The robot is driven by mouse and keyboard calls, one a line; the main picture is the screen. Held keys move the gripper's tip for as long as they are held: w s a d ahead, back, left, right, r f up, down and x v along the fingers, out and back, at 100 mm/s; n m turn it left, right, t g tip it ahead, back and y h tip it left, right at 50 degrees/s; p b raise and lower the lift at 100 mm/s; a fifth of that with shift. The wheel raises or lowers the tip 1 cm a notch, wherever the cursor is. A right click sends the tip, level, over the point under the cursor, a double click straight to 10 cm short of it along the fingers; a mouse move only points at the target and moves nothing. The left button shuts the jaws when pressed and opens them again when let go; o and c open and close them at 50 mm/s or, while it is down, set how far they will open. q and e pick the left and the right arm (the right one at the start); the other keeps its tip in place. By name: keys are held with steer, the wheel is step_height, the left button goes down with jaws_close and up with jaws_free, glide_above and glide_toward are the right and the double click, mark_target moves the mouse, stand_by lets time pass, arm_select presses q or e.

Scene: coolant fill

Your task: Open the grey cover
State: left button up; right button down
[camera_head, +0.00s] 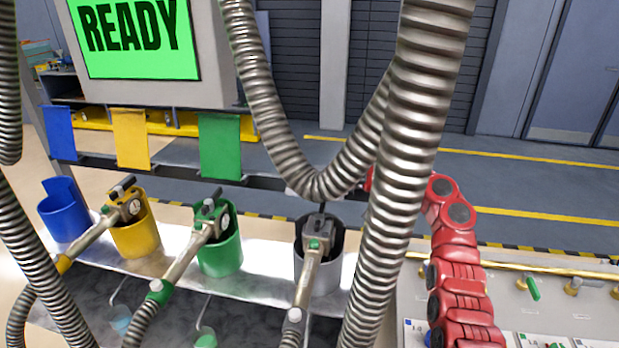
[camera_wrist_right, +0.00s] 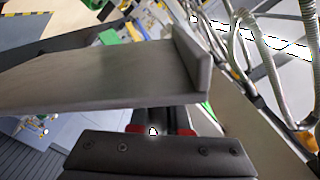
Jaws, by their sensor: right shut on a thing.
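The grey cover (camera_wrist_right: 120,78) fills much of the right wrist view as a flat grey plate with a raised lip at its right end. My right gripper (camera_wrist_right: 160,128) is shut on its near edge; the fingertips are mostly hidden by the plate. In the head view my red right arm (camera_head: 460,270) reaches up behind a thick metal hose, which hides the gripper and most of the cover. Blue (camera_head: 60,133), yellow (camera_head: 131,138) and green (camera_head: 220,146) covers hang in a row at the left. My left gripper is not in view.
Thick ribbed hoses (camera_head: 405,150) hang close in front of my right arm. Blue (camera_head: 64,212), yellow (camera_head: 136,238), green (camera_head: 220,255) and grey (camera_head: 318,272) holders stand below, most with nozzles in them. A screen (camera_head: 135,38) reads READY. A panel with small valves (camera_head: 532,287) is at the right.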

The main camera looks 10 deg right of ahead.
stand_by(0.3)
steer(key=c, duration=0.9)
jaws_free()
steer(key=shift+d, duration=0.1)
steer(key=shift+s+d, duration=0.1)
steer(key=shift+d, duration=0.15)
steer(key=b+v, duration=0.5)
steer(key=v, duration=1.1)
steer(key=shift+s+d, duration=0.1)
steer(key=shift+d, duration=0.3)
